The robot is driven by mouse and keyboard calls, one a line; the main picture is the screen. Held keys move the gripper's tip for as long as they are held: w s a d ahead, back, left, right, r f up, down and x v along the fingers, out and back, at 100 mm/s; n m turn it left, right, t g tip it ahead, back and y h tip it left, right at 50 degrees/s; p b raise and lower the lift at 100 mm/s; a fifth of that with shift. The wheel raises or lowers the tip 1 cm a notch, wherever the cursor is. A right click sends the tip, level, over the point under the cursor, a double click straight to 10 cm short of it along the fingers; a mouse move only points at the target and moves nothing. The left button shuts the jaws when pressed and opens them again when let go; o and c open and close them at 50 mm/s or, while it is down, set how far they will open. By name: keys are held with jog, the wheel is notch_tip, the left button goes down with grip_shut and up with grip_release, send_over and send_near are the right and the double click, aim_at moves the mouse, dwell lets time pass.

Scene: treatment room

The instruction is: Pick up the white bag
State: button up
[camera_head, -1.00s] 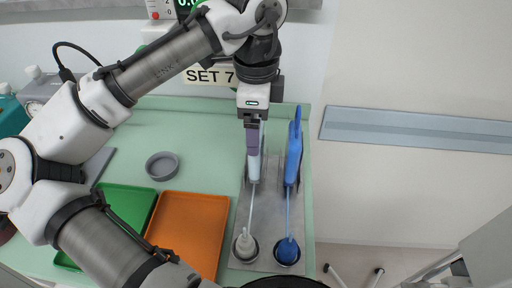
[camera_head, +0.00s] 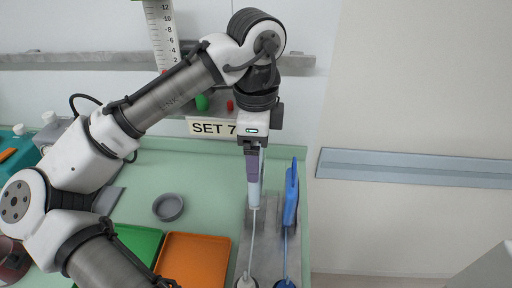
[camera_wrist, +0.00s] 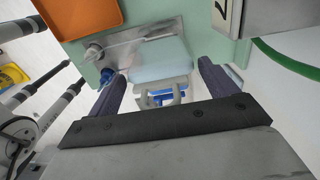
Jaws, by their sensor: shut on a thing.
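The white bag (camera_head: 254,196) is a pale, flat, upright pouch at the right end of the green bench. A thin tube runs down from it to a white end piece (camera_head: 246,283) at the picture's bottom edge. My gripper (camera_head: 252,181) points down with its purple fingers shut on the bag's top. The wrist view shows the pale bag (camera_wrist: 158,62) and its grey loop handle (camera_wrist: 165,96) between the two fingers. The bag's lower edge sits slightly higher than that of the blue bag (camera_head: 291,195) beside it.
A grey plate (camera_head: 266,235) lies under the bags. An orange tray (camera_head: 195,260), a green tray (camera_head: 140,241) and a grey dish (camera_head: 168,208) are on the bench to the left. A "SET 7" sign (camera_head: 211,127) and shelf stand behind.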

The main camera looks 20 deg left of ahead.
notch_tip(320, 180, up, 12)
jog(key=p, duration=0.4)
jog(key=shift+r+p, duration=0.1)
jog(key=shift+p, duration=0.25)
jog(key=shift+r, duration=0.75)
